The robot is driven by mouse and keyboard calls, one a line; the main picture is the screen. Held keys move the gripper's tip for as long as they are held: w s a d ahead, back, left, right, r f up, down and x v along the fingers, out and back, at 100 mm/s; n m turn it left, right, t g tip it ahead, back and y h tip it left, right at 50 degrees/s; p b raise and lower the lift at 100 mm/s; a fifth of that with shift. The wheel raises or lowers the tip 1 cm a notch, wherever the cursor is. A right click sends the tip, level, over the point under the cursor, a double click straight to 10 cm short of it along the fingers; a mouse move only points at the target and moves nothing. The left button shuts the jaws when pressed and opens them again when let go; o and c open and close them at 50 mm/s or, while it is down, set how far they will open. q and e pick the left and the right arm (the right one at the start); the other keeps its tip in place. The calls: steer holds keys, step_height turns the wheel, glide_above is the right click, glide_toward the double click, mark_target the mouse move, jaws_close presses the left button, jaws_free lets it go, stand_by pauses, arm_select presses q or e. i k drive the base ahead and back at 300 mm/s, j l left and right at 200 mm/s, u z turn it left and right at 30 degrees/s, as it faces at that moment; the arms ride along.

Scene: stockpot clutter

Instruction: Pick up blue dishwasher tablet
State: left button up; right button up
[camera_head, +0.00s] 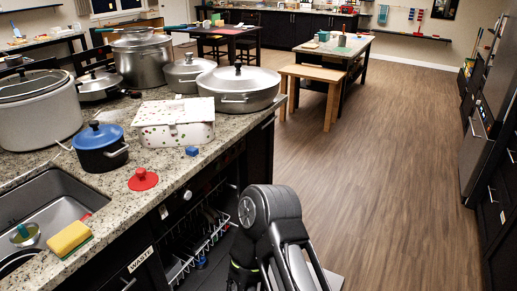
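A small blue block (192,151), which looks like the blue dishwasher tablet, lies on the granite counter near its front edge. It sits just in front of the white patterned box and to the right of the red lid. Nothing touches it from above. Part of one of my arms shows at the bottom centre, beside the open dishwasher, but no fingertips can be made out. Neither gripper is visible.
Around the tablet are a white patterned box (176,134), a blue pot (101,153), a red lid (143,180) and a wide steel pan (238,92). A yellow sponge (69,238) lies by the sink (48,203). A dishwasher rack (205,243) is below; open floor lies right.

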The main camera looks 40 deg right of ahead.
mark_target(192, 151)
steer(key=z, duration=2.45)
steer(key=i+j, duration=0.1)
steer(key=j, duration=0.25)
steer(key=i+j, duration=0.1)
steer(key=j, duration=0.65)
steer(key=i+j, duration=0.15)
steer(key=j, duration=0.2)
